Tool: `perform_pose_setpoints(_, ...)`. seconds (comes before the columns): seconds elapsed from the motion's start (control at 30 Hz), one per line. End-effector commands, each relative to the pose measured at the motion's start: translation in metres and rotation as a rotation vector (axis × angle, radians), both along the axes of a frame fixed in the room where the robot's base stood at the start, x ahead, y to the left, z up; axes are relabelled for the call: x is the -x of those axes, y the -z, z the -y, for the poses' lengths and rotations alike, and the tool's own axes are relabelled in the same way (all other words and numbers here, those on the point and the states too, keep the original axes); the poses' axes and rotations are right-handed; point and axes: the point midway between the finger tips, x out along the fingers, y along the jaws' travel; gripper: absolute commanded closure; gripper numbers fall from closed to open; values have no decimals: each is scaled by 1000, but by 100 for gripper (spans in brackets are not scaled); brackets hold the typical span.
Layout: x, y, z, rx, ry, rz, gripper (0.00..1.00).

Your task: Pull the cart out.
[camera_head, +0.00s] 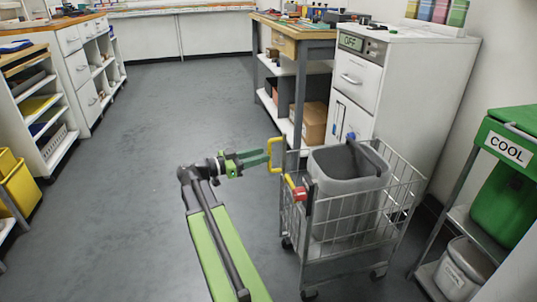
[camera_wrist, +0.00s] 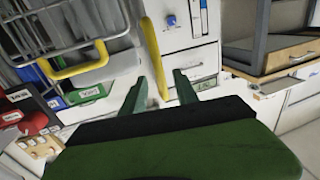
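The cart (camera_head: 335,255) is a wire-mesh cart on casters, standing upright at centre right. It carries a tall grey bin (camera_head: 328,175). A yellow handle (camera_head: 276,156) sticks out on its left side. In the head view my gripper (camera_head: 269,153) is at this handle, left of the cart. In the wrist view my gripper's fingers (camera_wrist: 160,82) are apart, and a yellow bar (camera_wrist: 154,55) shows between their tips. I cannot tell whether the fingers touch it. Another yellow bar (camera_wrist: 78,68) and the wire basket (camera_wrist: 60,35) show at upper left.
A white cabinet (camera_head: 405,75) and a workbench (camera_head: 318,33) with shelves stand behind the cart. A green bin marked COOL (camera_head: 507,140) and its rack stand at right. Shelves (camera_head: 72,128) line the left. The grey floor (camera_head: 165,110) is clear left of the cart.

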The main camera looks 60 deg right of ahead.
Motion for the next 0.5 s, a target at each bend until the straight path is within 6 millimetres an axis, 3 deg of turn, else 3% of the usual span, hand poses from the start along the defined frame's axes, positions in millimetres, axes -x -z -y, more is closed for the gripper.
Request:
perform_pose_setpoints(0.3,-45,0,-78,0,-3,0,64)
perform_pose_setpoints(0.5,-61,0,-107,0,0,0,64)
